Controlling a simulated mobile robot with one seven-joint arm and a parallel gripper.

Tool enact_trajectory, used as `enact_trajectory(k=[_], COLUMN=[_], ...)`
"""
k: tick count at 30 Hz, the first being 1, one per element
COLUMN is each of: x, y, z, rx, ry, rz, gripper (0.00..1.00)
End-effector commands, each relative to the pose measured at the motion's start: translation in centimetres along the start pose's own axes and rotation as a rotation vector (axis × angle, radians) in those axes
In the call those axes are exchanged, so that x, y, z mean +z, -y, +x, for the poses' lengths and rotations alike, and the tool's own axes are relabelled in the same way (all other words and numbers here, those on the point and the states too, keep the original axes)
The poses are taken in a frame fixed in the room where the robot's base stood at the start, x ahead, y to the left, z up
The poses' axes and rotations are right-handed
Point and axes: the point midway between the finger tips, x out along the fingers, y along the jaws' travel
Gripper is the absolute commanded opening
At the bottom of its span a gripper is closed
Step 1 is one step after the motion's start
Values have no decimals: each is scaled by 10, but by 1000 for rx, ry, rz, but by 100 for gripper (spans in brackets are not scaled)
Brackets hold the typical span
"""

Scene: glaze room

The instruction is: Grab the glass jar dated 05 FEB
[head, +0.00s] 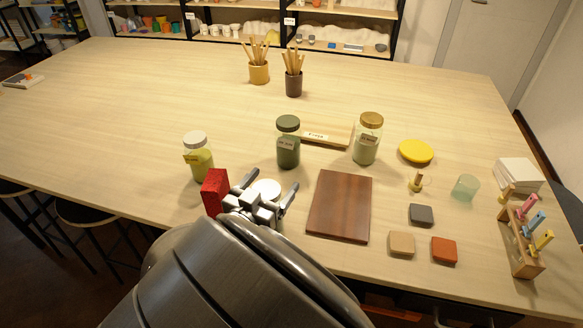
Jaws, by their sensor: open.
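Three lidded glass jars stand upright on the table. The left jar (199,168) has a white lid, yellow-green contents and a yellow label. The right jar (364,154) has a brown lid, pale green contents and a tilted label. The writing on all three labels is too small to read, so I cannot tell which is dated 05 FEB. My gripper (270,184) is open and empty, nearer the front edge than the middle jar and apart from all jars.
A red block (214,192) stands left of my gripper; a white round piece (265,190) shows between its fingers. A brown board (340,206) lies to the right. A labelled wooden board (332,133) lies behind the jars. Small tiles and a peg rack (522,248) fill the right side.

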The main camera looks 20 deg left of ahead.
Motion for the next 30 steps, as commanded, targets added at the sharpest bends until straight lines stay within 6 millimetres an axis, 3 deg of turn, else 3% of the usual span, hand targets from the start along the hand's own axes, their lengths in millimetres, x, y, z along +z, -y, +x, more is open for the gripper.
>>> enact_trajectory(k=[4,30], x=[0,0], y=[0,0], z=[0,-1], rx=[-1,-1], ry=[0,0], rz=[0,0], gripper=[81,10])
